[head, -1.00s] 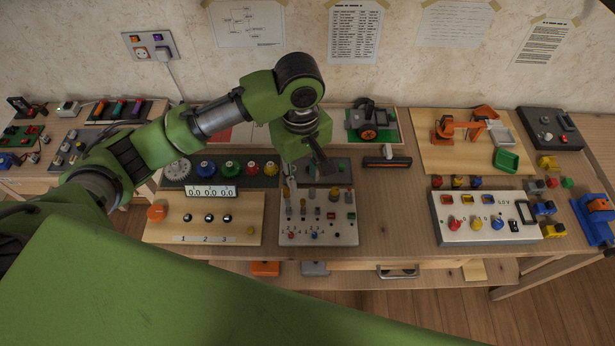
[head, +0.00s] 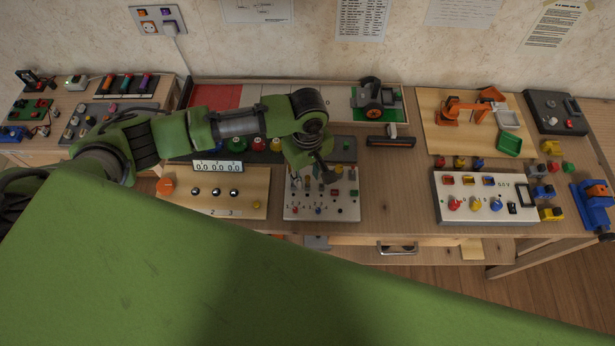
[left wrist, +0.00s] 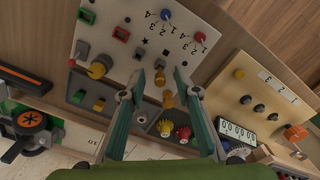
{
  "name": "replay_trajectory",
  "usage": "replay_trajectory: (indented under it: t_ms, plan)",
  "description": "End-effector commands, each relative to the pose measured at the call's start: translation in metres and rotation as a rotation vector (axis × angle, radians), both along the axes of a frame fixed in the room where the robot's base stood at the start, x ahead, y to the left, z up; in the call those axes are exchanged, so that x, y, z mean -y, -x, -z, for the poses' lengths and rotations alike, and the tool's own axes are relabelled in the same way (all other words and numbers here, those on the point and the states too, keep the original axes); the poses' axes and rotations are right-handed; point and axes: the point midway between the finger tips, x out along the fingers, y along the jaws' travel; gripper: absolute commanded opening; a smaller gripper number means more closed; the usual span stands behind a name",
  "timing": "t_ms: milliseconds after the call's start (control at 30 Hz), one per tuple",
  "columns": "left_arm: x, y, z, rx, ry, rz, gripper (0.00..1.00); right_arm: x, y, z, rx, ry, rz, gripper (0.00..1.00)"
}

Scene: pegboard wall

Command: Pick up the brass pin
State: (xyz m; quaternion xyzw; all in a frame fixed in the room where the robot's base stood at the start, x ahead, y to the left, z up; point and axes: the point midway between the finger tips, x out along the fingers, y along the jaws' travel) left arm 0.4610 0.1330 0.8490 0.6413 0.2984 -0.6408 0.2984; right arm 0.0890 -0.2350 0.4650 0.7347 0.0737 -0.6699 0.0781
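The pegboard (head: 345,212) is a pale panel with several pins and coloured sockets, lying on the bench; it also shows in the left wrist view (left wrist: 120,20). A brass-coloured pin (left wrist: 168,99) stands on it, between my fingers as seen in the left wrist view. A grey pin (left wrist: 160,77) stands just beyond it, and a larger yellow-brass knob (left wrist: 99,68) is outside the left finger. My left gripper (left wrist: 159,72) is open, with a wide gap and nothing gripped. In the head view my left gripper (head: 325,172) hangs over the panel's back part and hides some pins. My right gripper is not in view.
A wooden panel with a counter display (head: 218,167) lies left of the pegboard. A dark strip with coloured knobs (head: 257,145) is behind. A white control box (head: 470,203) stands right. Bare bench (head: 393,200) lies between the pegboard and this box.

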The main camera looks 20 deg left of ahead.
Motion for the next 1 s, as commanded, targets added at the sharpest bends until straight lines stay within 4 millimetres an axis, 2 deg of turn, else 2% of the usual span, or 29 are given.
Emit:
replay_trajectory:
  t_ms: [100,333,433,467,867,1000]
  plan:
    - [-0.0002,0.0006,0.0099,-0.001,-0.001,0.001,0.30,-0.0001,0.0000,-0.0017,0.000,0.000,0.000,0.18]
    - [-0.0002,0.0005,0.0116,0.000,0.000,0.001,0.30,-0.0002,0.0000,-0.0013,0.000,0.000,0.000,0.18]
    - [-0.0002,0.0005,0.0114,0.000,0.000,0.001,0.04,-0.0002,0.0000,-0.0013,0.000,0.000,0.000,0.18]
    - [-0.0002,0.0005,0.0114,0.000,0.000,0.001,0.00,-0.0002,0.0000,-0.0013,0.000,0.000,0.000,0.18]
    - [-0.0002,0.0002,0.0099,0.001,0.001,0.001,0.00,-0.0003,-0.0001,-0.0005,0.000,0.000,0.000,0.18]
    - [0.0003,-0.0001,0.0025,0.002,0.001,0.002,0.00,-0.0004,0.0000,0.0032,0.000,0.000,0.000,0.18]
